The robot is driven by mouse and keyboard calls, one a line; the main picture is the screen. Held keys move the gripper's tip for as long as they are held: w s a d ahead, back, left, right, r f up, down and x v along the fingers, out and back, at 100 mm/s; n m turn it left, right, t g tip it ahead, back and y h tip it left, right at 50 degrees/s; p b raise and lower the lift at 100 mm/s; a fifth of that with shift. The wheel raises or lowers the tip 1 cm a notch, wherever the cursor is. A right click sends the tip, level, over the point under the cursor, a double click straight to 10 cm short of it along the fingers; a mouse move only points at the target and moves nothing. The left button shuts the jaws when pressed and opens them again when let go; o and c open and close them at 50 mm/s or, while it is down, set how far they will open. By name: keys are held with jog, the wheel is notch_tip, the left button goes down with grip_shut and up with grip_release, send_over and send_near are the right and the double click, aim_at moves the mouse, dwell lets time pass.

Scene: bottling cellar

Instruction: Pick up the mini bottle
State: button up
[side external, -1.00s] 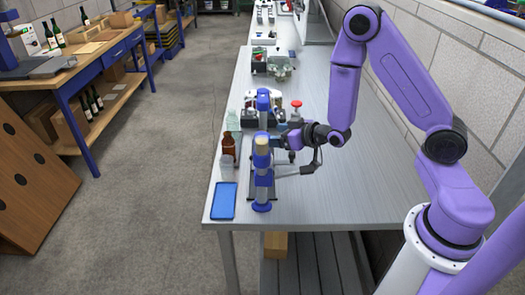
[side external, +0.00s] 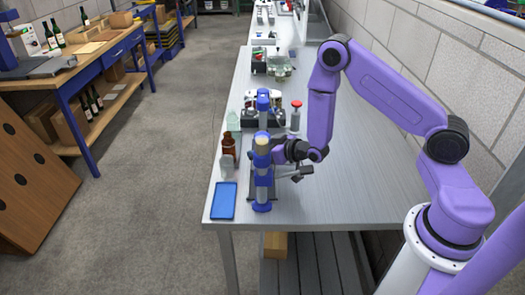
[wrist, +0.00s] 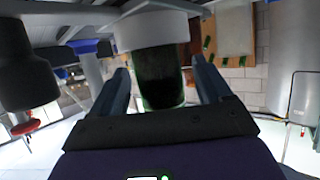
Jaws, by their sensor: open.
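In the wrist view a dark green glass bottle (wrist: 160,78), which looks like the mini bottle, is between the two fingers of my gripper (wrist: 161,70). A pale grey collar (wrist: 155,31) covers one end of it. The fingers stand apart on either side, with gaps visible. In the side view my gripper (side external: 277,154) is just right of a blue upright stand (side external: 262,170) with a tan top. I cannot pick out the green bottle there; the stand and gripper seem to hide it.
A brown bottle (side external: 228,144) and a clear glass vessel (side external: 226,166) stand left of the blue stand. A blue tray (side external: 223,201) lies at the near left table edge. A red-topped post (side external: 296,116) is behind my gripper. The right of the table is clear.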

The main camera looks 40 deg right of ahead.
jog(key=shift+x, duration=1.2)
jog(key=c, duration=1.2)
jog(key=shift+c, duration=0.2)
jog(key=shift+r, duration=0.2)
